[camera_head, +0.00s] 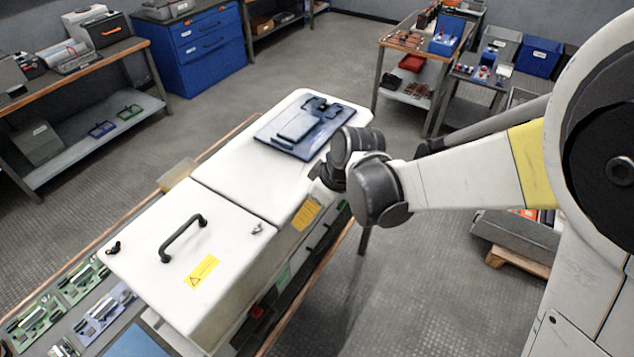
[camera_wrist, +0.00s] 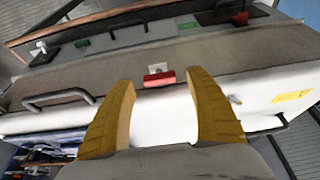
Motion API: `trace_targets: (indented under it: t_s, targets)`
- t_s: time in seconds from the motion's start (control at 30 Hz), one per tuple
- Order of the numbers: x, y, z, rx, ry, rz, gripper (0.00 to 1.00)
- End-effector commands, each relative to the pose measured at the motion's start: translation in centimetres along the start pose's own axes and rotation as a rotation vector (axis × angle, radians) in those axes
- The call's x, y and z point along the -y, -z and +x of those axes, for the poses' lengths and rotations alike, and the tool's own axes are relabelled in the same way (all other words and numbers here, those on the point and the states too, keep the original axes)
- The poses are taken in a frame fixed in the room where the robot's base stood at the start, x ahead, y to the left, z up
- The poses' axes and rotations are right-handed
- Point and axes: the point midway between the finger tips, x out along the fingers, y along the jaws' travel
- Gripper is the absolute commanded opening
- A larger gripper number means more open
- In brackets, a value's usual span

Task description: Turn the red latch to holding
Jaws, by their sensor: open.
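A red latch-like piece (camera_wrist: 159,77) with a pale part beside it sits on the edge of the white cabinet (camera_wrist: 150,115) in the wrist view. It shows between and slightly past my gripper's two yellow fingers (camera_wrist: 161,80), which are open and empty. I see no contact with it. A second small red part (camera_wrist: 240,18) sits on a dark block farther up in that view. In the head view my gripper (camera_head: 326,178) is beside the long side of the white cabinet (camera_head: 235,190). A small red part (camera_head: 257,311) shows low on its side; I cannot tell the latch's setting.
The cabinet top carries a black handle (camera_head: 183,238), a yellow warning label (camera_head: 203,271) and a dark blue panel (camera_head: 305,127). Circuit boards (camera_head: 60,300) lie at lower left. A workbench (camera_head: 75,65) stands at left; floor (camera_head: 440,290) is free at right.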

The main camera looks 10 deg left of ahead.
Motion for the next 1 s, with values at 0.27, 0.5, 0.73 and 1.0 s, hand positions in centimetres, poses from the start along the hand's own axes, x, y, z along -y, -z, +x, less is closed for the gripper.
trace_targets:
  t_s: [0.27,0.5,0.73,1.0]
  targets:
    - [-0.02,0.00,0.98,0.000,-0.001,0.001,0.65]
    - [-0.02,0.00,0.94,0.000,-0.001,0.001,0.33]
    - [-0.02,-0.01,0.94,0.000,-0.001,0.002,0.12]
    - [0.19,-0.08,1.08,0.004,-0.068,0.163,0.11]
